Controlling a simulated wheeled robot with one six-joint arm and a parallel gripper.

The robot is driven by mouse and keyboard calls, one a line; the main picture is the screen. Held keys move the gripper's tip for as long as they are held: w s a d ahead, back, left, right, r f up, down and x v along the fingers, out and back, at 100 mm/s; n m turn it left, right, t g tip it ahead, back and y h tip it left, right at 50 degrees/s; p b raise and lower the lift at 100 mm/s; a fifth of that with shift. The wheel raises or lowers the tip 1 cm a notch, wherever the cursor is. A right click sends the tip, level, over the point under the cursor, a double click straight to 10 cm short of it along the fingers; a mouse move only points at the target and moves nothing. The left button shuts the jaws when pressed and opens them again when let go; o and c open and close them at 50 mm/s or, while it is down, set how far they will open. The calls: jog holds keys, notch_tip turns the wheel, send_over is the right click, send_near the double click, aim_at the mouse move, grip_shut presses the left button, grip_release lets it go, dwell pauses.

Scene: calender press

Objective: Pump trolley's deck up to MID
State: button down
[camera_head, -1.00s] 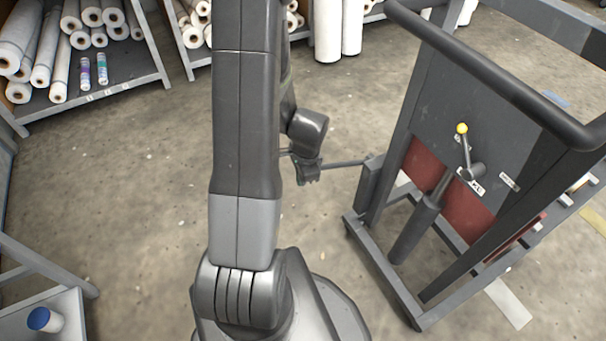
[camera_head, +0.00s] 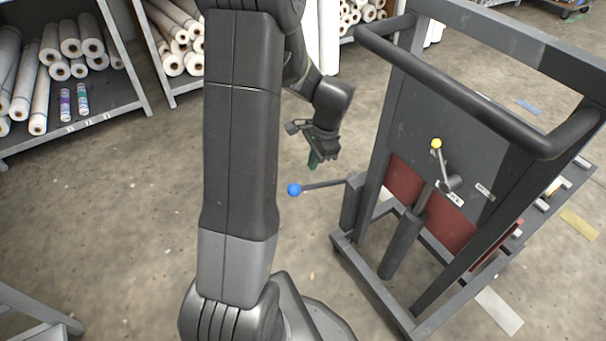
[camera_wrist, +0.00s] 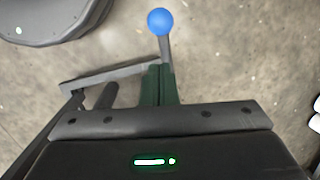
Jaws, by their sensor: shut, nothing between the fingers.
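The trolley (camera_head: 440,110) stands at the right in the head view, an upright grey frame with a dark push handle. A pump lever (camera_head: 322,185) sticks out to the left from its lower part, nearly level, with a blue knob (camera_head: 294,190) at its end. The knob also shows at the top of the wrist view (camera_wrist: 160,21). My gripper (camera_head: 314,160) is above the lever, apart from it, with its green fingers (camera_wrist: 160,85) shut and empty. A small yellow-tipped lever (camera_head: 437,145) stands on the trolley above a cylinder. The deck is hard to make out.
Shelves (camera_head: 110,113) with white rolls stand at the back left. A grey table-like frame (camera_head: 40,315) is at the lower left corner. Bare concrete floor (camera_head: 120,220) lies open to the left of the trolley.

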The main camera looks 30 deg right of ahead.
jog(key=shift+y, duration=0.3)
jog(key=d+r, duration=0.2)
jog(key=r, duration=0.1)
jog(key=d+r, duration=0.1)
jog(key=shift+d+r, duration=0.1)
jog(key=shift+r, duration=0.3)
jog(key=shift+f, duration=0.1)
jog(key=b, duration=0.3)
send_near(301, 187)
notch_tip(301, 187, down, 4)
jog(key=d, duration=0.2)
jog(key=shift+w+a+f+b, duration=0.2)
jog(key=shift+a+f, duration=0.15)
jog(key=shift+a, duration=0.45)
jog(key=shift+w+a+f+b, duration=0.15)
jog(key=shift+a+f, duration=0.2)
jog(key=shift+a, duration=0.45)
jog(key=shift+f, duration=0.15)
